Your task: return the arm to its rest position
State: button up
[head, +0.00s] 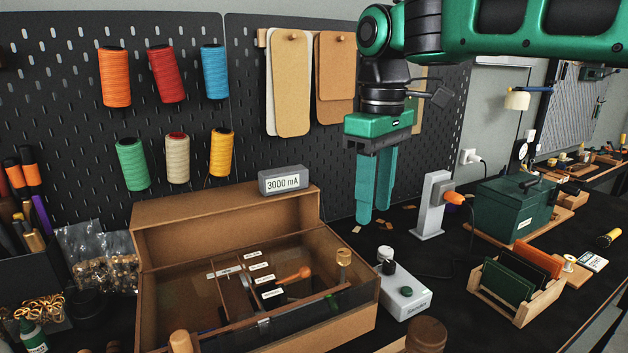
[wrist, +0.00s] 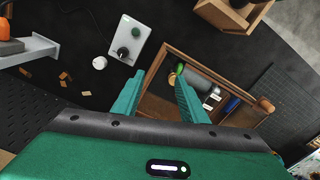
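My gripper (head: 373,214) hangs from my green arm (head: 470,30) at the upper right of the head view, fingers pointing down. It is above the dark bench, behind the grey control box (head: 404,294) and right of the open brown box (head: 330,242). In the wrist view the two teal fingers (wrist: 159,80) stand apart with nothing between them. The gripper is open and empty, touching nothing that I can see.
A grey stand with an orange-handled tool (head: 434,205) is just right of my gripper. Further right are a green case (head: 515,208) and a wooden rack (head: 523,305). A pegboard (head: 70,100) with thread spools and leather pieces stands behind. Small tan scraps lie below the fingers.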

jog(key=s+d+f+m, duration=0.4)
jog(key=d+f, duration=0.1)
jog(key=d, duration=0.4)
jog(key=s+d+f+m, duration=0.3)
jog(key=d+f+m, duration=0.15)
jog(key=d, duration=0.55)
jog(key=s+d+f+m, duration=0.6)
jog(key=s+d+f, duration=0.2)
jog(key=s, duration=0.5)
notch_tip(320, 180, down, 3)
jog(key=shift+s+r, duration=0.1)
jog(key=shift+s, duration=0.1)
jog(key=shift+w+m, duration=0.15)
jog(key=shift+m, duration=0.1)
jog(key=shift+w+f, duration=0.2)
jog(key=shift+w, duration=0.3)
